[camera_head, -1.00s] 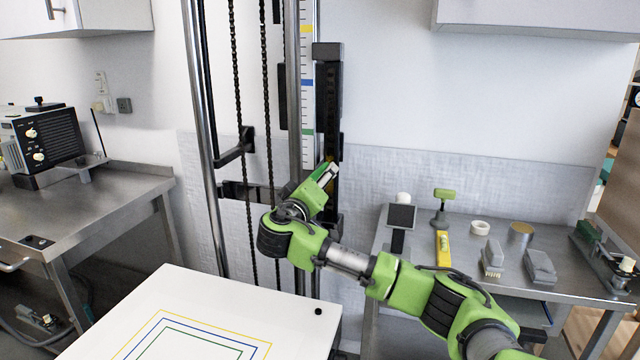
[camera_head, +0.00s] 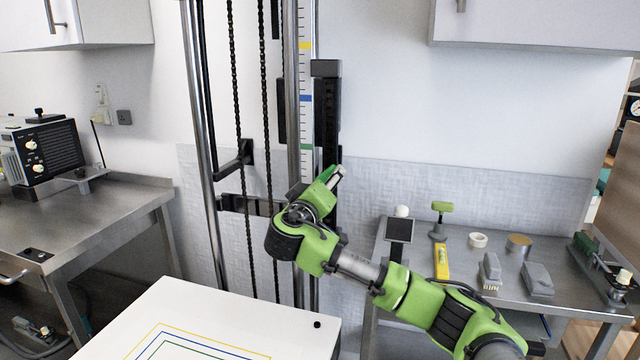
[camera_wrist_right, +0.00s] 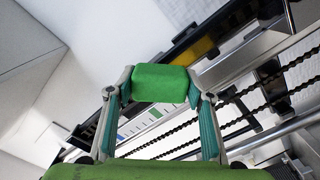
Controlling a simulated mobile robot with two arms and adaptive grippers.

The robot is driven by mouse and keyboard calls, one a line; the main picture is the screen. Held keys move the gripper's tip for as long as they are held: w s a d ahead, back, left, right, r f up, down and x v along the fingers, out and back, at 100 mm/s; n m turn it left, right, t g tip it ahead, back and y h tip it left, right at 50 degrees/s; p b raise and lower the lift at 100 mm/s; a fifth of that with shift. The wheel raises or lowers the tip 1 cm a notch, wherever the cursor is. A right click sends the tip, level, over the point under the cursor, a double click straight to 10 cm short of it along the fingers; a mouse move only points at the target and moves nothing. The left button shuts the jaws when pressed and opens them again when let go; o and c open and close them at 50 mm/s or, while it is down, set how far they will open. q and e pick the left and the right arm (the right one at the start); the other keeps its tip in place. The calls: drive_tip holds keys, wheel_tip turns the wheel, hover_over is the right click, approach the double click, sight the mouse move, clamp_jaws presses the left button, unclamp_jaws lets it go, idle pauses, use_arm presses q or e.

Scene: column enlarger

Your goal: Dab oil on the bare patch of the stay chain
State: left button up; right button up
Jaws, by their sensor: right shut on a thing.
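Two dark chains hang beside the column in the head view, a left chain (camera_head: 237,100) and a right chain (camera_head: 264,120). The wrist view also shows dark chain runs (camera_wrist_right: 265,82) on the right. I cannot tell which is the stay chain, and no bare patch can be made out. My right gripper (camera_head: 336,178) is in front of the column, to the right of both chains and apart from them. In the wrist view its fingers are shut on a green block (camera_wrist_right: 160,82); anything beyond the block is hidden. My left gripper is out of view.
A scale (camera_head: 305,75) and chrome posts (camera_head: 203,130) stand around the chains, with a black bracket (camera_head: 236,160) near them. A white baseboard (camera_head: 240,310) lies below.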

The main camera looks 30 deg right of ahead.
drive_tip(key=shift+s+d, duration=0.45)
drive_tip(key=shift+w+a, duration=1.1)
drive_tip(key=shift+w, duration=0.15)
drive_tip(key=v, duration=0.7)
